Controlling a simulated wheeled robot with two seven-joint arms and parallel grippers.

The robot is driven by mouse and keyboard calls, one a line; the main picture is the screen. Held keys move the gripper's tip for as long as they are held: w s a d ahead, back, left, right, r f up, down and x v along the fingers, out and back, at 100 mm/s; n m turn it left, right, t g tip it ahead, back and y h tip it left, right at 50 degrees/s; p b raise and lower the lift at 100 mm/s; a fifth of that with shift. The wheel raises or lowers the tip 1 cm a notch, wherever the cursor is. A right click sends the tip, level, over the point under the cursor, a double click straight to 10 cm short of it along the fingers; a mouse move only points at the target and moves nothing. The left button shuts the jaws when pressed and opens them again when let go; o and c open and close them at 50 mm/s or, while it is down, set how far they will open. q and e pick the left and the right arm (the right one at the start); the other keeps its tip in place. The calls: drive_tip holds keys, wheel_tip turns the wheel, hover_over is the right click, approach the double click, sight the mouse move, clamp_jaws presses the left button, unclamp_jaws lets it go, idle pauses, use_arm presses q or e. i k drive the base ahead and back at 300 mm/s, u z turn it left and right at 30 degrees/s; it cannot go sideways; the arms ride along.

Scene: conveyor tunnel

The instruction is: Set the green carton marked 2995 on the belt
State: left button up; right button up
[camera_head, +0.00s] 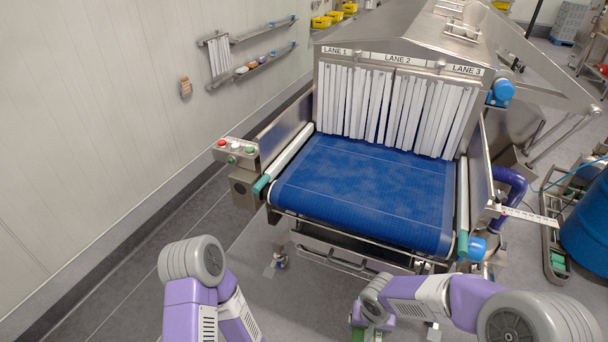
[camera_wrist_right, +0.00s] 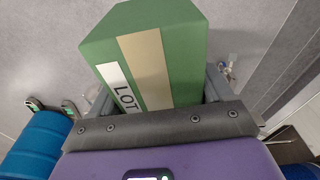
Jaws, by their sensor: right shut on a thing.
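A green carton (camera_wrist_right: 186,50) with a tan tape strip and a white label reading "LOT" fills the middle of the right wrist view. The number 2995 is not visible on it. My right gripper (camera_wrist_right: 160,88) is shut on the carton, with a finger on each side. In the head view a little of the green carton (camera_head: 356,333) shows at the bottom edge, below the front of the belt and apart from it. The blue belt (camera_head: 365,185) is bare. My left arm is at the lower left of the head view, but its gripper is not visible.
White strip curtains (camera_head: 395,108) hang at the tunnel mouth under lane signs 1 to 3. Side rails flank the belt. A button box (camera_head: 236,150) stands at its left and a blue drum (camera_head: 588,225) at far right. Floor is open in front.

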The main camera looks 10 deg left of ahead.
sight(345, 166)
drive_tip(key=u, duration=0.65)
drive_tip(key=i, duration=0.45)
